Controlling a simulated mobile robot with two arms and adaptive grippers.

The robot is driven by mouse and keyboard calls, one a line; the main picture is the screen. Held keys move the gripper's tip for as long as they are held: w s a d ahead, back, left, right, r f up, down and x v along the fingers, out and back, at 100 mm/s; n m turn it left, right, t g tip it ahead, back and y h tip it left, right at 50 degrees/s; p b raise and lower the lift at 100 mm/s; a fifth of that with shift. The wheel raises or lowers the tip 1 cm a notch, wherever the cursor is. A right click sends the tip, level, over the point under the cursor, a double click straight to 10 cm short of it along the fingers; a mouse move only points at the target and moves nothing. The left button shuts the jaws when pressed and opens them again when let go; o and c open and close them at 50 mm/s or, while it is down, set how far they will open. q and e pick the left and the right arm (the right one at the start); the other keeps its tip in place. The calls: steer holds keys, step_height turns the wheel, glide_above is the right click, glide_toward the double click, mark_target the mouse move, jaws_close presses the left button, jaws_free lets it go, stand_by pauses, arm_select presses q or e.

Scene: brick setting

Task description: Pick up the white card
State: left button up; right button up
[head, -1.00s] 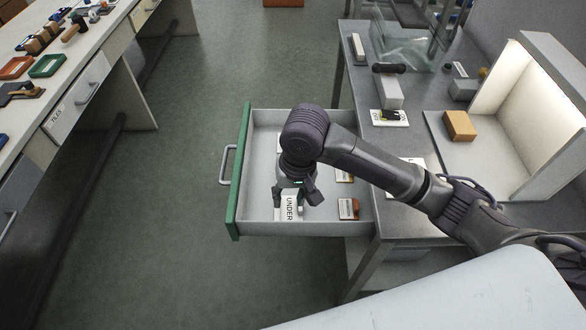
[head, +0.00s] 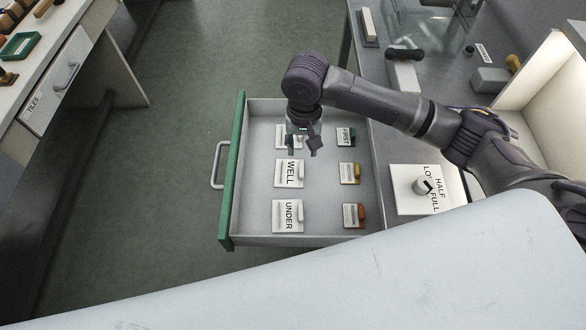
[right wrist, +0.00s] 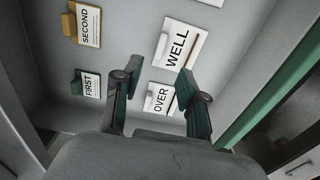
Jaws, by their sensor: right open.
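Several white cards with raised grips lie in the open drawer. The OVER card (right wrist: 160,98) is at the drawer's far end and is partly hidden by my right gripper (head: 303,145) in the head view. The WELL card (head: 289,173) is in the middle and the UNDER card (head: 288,216) at the near end. My right gripper is open and empty above the OVER card. In the right wrist view its fingers (right wrist: 160,88) stand apart, with the OVER card between and beyond them. The WELL card (right wrist: 180,53) lies just past them. My left gripper is not in view.
The drawer's green front (head: 233,170) stands at the left. A card with a grey knob (head: 405,203) lies on the bench at right.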

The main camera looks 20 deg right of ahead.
mark_target(302, 166)
step_height(302, 166, down, 3)
steer(key=shift+r, duration=0.1)
steer(key=shift+w+f, duration=0.1)
steer(key=shift+f, duration=0.45)
step_height(302, 166, down, 4)
steer(key=shift+r+b, duration=0.2)
steer(key=shift+b, duration=0.2)
steer(key=shift+w+f, duration=0.1)
steer(key=shift+f, duration=0.5)
steer(key=shift+c, duration=0.8)
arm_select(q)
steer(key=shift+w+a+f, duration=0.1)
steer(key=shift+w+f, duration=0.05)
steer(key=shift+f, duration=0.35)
arm_select(e)
jaws_close()
